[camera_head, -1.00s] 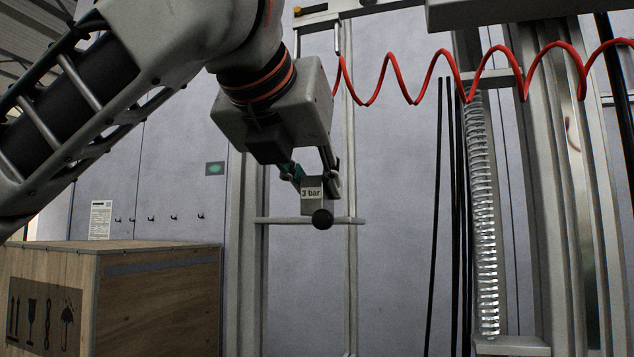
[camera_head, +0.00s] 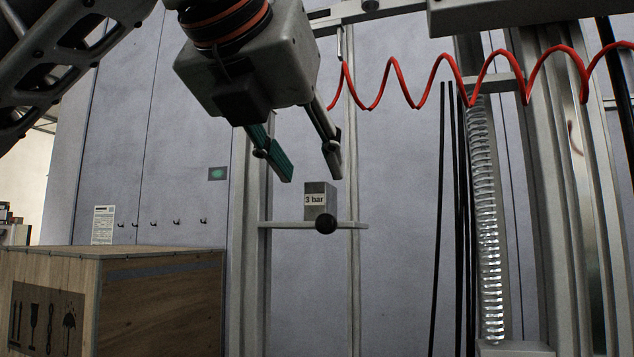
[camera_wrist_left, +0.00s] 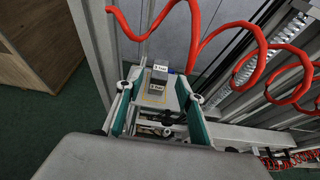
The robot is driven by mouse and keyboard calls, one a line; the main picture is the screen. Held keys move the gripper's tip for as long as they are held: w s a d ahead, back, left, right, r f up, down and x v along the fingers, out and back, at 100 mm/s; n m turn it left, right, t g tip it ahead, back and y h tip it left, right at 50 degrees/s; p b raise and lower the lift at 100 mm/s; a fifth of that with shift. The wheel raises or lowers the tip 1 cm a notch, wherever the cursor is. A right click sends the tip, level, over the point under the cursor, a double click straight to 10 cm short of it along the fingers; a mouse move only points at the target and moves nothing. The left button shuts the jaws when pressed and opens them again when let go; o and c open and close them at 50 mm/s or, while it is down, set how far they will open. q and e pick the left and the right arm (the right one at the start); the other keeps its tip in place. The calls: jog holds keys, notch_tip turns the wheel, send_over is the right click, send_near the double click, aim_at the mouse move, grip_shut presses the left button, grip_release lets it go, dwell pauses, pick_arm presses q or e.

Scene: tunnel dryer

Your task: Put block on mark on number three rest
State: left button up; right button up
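A grey block (camera_head: 319,195) with a white "3 bar" label stands upright on a thin, pale horizontal rest (camera_head: 283,224) with a black round knob (camera_head: 325,224) at its front. In the left wrist view the block (camera_wrist_left: 159,77) shows labels on two faces, between the fingers. My left gripper (camera_head: 311,174) is open and empty, its two fingertips just above the block and apart from it. My right gripper is not in view.
A wooden crate (camera_head: 160,300) stands at lower left. A red coiled hose (camera_head: 430,80) hangs across the upper right, near the left gripper in the wrist view. Black cables and a clear coil (camera_head: 486,230) hang at right. A grey panel wall lies behind.

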pick_arm(q)
jog(key=v, duration=0.6)
dwell(0.6)
